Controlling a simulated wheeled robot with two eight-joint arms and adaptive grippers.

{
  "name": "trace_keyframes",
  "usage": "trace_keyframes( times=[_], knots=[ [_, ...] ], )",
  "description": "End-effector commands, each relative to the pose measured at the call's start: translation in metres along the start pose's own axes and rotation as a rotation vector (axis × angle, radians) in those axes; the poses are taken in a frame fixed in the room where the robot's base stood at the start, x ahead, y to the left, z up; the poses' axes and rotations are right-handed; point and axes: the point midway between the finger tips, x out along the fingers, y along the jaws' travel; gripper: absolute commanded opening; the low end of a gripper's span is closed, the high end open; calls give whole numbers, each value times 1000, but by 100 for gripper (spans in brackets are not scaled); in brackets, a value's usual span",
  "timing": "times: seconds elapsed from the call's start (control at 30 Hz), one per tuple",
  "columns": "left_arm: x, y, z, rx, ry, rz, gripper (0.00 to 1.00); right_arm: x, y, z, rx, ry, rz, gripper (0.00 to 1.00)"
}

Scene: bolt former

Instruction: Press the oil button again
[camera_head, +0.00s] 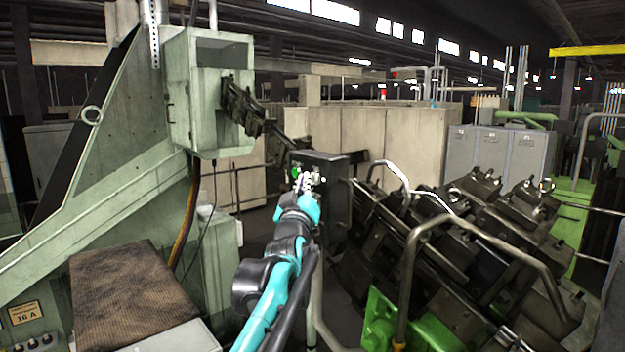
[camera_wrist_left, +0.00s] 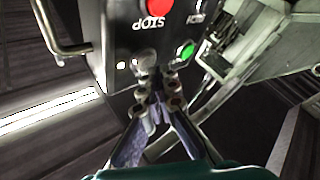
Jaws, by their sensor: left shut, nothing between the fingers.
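A dark control box (camera_head: 333,190) stands at the middle of the head view, and its face fills the top of the left wrist view (camera_wrist_left: 120,45). In the wrist view it carries a red button (camera_wrist_left: 158,6) by an upside-down STOP label, a green button (camera_wrist_left: 187,50) and a pale round button (camera_wrist_left: 145,60). I cannot read an oil label. My left gripper (camera_head: 306,182) is shut and empty in front of the box. In the wrist view its fingertips (camera_wrist_left: 158,80) are just below the pale button; I cannot tell whether they touch. My right gripper is out of view.
A green machine frame with a box-shaped housing (camera_head: 208,95) stands at left. Dark machinery with bent metal rails (camera_head: 405,270) fills the right, close to the control box. A metal handle (camera_wrist_left: 55,35) sticks out beside the box. Grey cabinets (camera_head: 495,150) stand behind.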

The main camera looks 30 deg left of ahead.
Motion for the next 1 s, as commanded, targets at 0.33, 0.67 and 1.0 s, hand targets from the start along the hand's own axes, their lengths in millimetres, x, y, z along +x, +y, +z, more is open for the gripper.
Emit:
trace_keyframes(
  times=[0.33,0.67,1.0],
  knots=[
    [3,2,2,1,0,1,0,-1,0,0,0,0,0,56],
    [6,4,4,-1,0,1,0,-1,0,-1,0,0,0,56],
    [7,5,5,0,0,0,0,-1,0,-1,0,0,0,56]
  ],
)
